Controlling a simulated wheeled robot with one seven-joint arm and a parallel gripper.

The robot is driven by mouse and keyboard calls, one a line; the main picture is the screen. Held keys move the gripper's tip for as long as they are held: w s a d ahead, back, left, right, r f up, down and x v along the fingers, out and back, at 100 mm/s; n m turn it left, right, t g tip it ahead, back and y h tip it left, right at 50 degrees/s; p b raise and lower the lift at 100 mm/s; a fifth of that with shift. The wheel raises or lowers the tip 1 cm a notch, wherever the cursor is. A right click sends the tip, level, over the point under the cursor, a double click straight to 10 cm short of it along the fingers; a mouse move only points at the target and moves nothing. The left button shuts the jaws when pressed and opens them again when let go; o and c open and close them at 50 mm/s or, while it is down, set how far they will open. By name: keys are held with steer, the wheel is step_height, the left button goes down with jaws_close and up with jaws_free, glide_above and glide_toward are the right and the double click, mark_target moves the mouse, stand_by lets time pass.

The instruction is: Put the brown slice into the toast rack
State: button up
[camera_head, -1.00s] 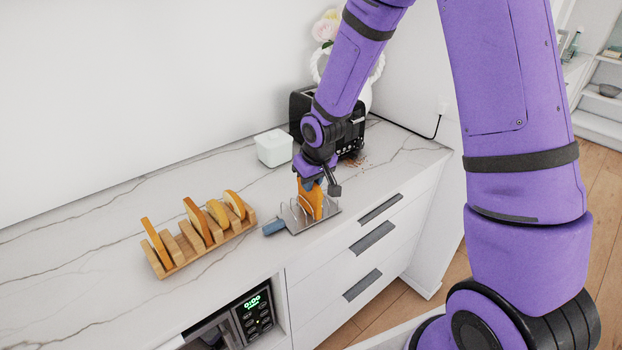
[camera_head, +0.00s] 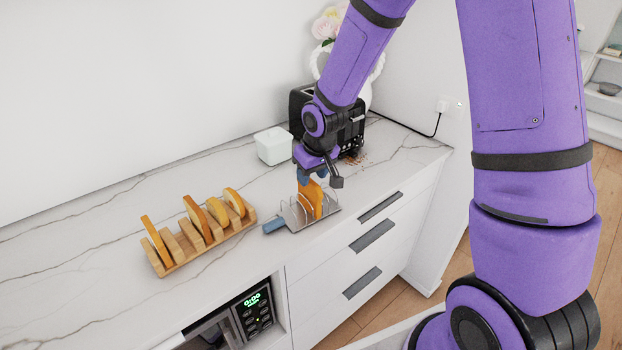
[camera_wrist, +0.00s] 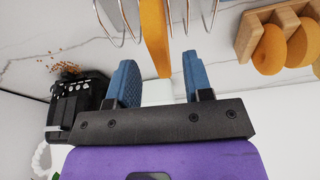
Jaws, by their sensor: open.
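The metal toast rack (camera_head: 293,220) stands on the counter, with a flat base and wire loops that also show in the wrist view (camera_wrist: 200,30). The orange-brown slice (camera_head: 311,203) stands on edge among the wires, at the right part of the rack. It appears nearly upright in the wrist view (camera_wrist: 154,38). My gripper (camera_head: 318,180) is just above the slice. In the wrist view my gripper (camera_wrist: 158,72) is open, with a blue finger on each side of the slice's near end and clear gaps. The slice's lower edge is partly hidden by the wires.
A wooden holder (camera_head: 178,262) with several slices stands to the left. A blue-grey handle-like piece (camera_head: 274,226) lies at the rack's left end. Behind are a white tub (camera_head: 273,147) and a black toaster (camera_head: 297,112), with crumbs beside it. The counter's front edge is close.

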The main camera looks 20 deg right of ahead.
steer(key=s+d+r+m+t+h, duration=0.1)
steer(key=s+d+r, duration=0.1)
steer(key=s+r, duration=0.6)
steer(key=s+d+r, duration=0.2)
steer(key=s+r, duration=0.2)
steer(key=r, duration=0.9)
steer(key=s+d+r+m, duration=0.1)
steer(key=s+r, duration=0.2)
steer(key=s, duration=0.5)
steer(key=s+d+r+t, duration=0.1)
steer(key=s+r, duration=0.2)
steer(key=s, duration=0.5)
steer(key=shift+d+r+m, duration=0.15)
steer(key=shift+d+m, duration=0.15)
steer(key=shift+m, duration=0.1)
